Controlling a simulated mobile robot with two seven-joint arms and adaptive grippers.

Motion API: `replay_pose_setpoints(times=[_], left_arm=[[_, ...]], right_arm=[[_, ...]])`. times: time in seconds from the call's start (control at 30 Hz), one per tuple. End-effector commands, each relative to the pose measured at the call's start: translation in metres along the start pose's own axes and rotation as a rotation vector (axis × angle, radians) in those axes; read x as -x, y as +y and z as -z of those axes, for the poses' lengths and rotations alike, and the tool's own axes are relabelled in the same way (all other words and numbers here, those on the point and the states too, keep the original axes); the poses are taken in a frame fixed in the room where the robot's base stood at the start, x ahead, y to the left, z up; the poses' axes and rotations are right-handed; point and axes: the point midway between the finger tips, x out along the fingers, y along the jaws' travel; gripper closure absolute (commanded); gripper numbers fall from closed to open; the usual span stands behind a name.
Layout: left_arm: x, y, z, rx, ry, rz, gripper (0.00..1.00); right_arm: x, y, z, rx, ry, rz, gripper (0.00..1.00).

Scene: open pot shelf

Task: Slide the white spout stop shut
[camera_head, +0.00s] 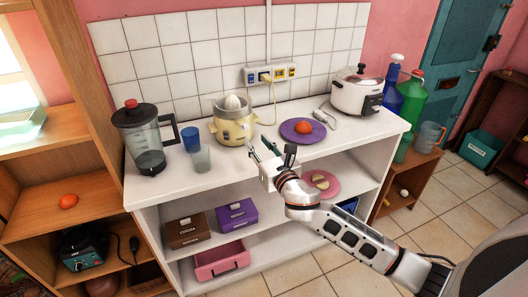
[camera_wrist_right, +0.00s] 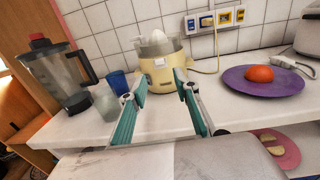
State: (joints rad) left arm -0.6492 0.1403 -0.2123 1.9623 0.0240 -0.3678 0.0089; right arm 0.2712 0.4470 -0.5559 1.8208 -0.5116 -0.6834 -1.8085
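A cream-yellow citrus juicer (camera_head: 233,127) with a white reaming cone stands at the back of the white counter, and it also shows in the right wrist view (camera_wrist_right: 162,84). A small pale part, possibly the spout stop (camera_wrist_right: 159,62), shows high on its front in the right wrist view. It is too small to tell whether it is open or shut. My right gripper (camera_head: 268,149) is in front of the juicer, apart from it. In the right wrist view its two teal fingers (camera_wrist_right: 159,80) are spread and empty, pointing at the juicer. My left gripper is not in view.
A blue cup (camera_head: 191,138) and a clear cup (camera_head: 201,159) stand left of the juicer, with a blender (camera_head: 149,151) farther left. A purple plate (camera_head: 290,137) with an orange fruit (camera_head: 304,127) is on the right. A cable runs from the wall sockets (camera_head: 269,74) behind.

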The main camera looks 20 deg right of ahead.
Motion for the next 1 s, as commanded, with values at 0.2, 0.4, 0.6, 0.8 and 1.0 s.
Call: replay_pose_setpoints(times=[0.2,0.4,0.6,0.8,1.0], left_arm=[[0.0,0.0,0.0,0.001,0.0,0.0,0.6],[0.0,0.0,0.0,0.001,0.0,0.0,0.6],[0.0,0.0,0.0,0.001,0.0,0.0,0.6],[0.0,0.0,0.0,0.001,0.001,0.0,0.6],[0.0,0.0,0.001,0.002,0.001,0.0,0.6]], right_arm=[[0.035,0.0,0.001,0.0,0.001,0.0,0.69],[0.047,0.0,0.0,0.001,-0.001,0.001,0.69],[0.047,0.0,0.0,0.0,-0.001,0.001,0.69],[0.047,0.0,0.0,0.0,0.0,0.001,0.69],[0.057,0.005,0.025,-0.147,0.049,-0.006,0.69]])
